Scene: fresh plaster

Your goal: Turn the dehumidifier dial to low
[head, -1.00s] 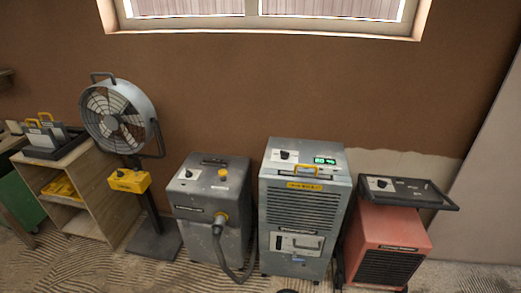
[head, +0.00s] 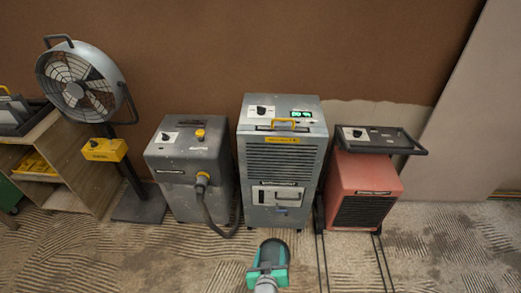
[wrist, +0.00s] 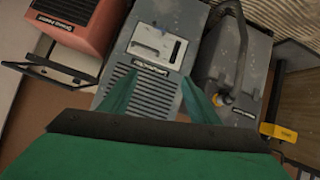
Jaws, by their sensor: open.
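The dehumidifier (head: 284,215) is the tall grey cabinet in the middle of the head view, with a louvred front, a yellow handle and a lit green display (head: 301,114). Its black dial (head: 262,111) sits on a white plate at the top left; its pointer is too small to read. My teal gripper (head: 270,254) is low in front of the cabinet, below the dial and apart from it. In the wrist view, my gripper (wrist: 160,76) is open and empty, its two fingers before the dehumidifier's louvred front (wrist: 150,95). The dial is out of sight there.
A red heater (head: 366,183) with a black-framed top stands close on the right. A grey hose unit (head: 186,185) with its own dial stands on the left. Further left are a fan (head: 80,85) and a wooden shelf (head: 85,180). The ridged floor in front is mostly clear.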

